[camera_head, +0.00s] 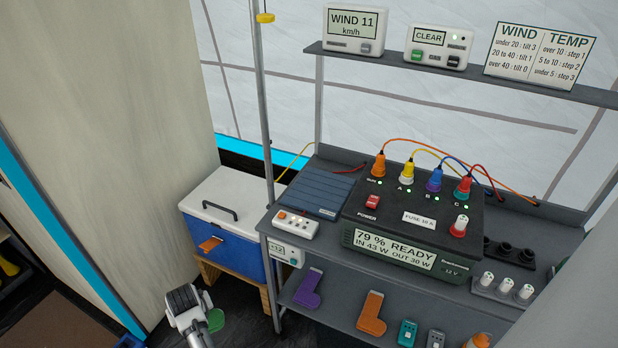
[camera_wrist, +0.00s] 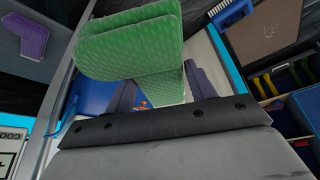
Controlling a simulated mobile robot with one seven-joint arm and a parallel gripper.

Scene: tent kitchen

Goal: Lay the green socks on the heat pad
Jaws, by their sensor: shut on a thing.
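The green socks (camera_wrist: 135,55) are a folded, ribbed pair between the two fingers of my gripper (camera_wrist: 160,88) in the wrist view. My gripper is shut on them. In the head view, my gripper (camera_head: 205,311) is low at the bottom left, in front of the cooler, and only a small part of the green socks (camera_head: 216,320) shows beside it. The heat pad (camera_head: 318,190) is a flat, dark blue ribbed pad on the left of the grey bench top. It looks bare, and my gripper is apart from it, lower and to the left.
A white button box (camera_head: 296,226) sits at the pad's front edge. A power station (camera_head: 410,225) with coloured plugs stands to its right. A thin pole (camera_head: 262,100) rises at the bench's left corner. A blue cooler (camera_head: 225,240) stands left. Purple and orange socks (camera_head: 370,314) lie on the lower shelf.

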